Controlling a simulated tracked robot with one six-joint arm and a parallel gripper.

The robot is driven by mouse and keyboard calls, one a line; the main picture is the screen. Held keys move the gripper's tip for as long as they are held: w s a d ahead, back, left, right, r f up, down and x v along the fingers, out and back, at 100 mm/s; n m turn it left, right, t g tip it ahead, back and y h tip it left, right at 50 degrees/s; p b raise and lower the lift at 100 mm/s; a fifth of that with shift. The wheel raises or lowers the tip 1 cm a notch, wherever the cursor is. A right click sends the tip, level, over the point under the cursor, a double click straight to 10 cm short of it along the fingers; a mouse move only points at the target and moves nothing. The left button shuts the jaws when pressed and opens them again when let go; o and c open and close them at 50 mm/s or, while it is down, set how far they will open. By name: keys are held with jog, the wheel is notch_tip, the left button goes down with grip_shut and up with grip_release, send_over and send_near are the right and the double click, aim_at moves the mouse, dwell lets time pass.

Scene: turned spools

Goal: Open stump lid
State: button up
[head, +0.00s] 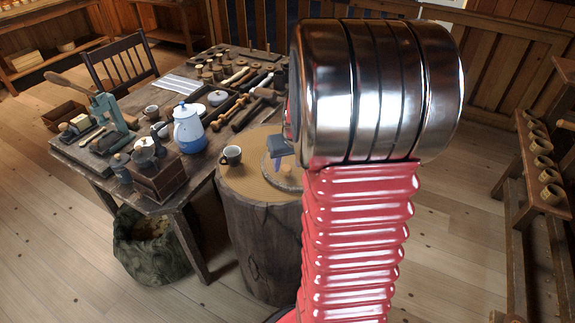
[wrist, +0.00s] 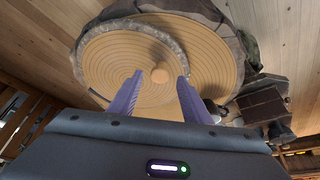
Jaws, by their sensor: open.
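The stump (head: 256,240) is a dark, bark-sided cylinder with a pale flat top, beside the workbench. On its top lies a round ringed wooden lid (wrist: 110,57) with a bark-like rim and a small pale knob (wrist: 160,75) at its middle. The lid also shows in the head view (head: 291,180), partly hidden by my arm. My gripper (wrist: 160,78) is open, its two purple fingers pointing at the lid. The knob appears between the fingertips in the wrist view. I cannot tell whether they touch it.
The workbench (head: 170,183) holds a blue-and-white pot (head: 188,130), a wooden box (head: 160,180) and several tools. A cloth sack (head: 150,248) stands below it. A rack (head: 540,175) is at the right.

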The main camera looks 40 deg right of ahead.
jog(key=shift+x, duration=1)
jog(key=shift+c, duration=0.2)
grip_shut()
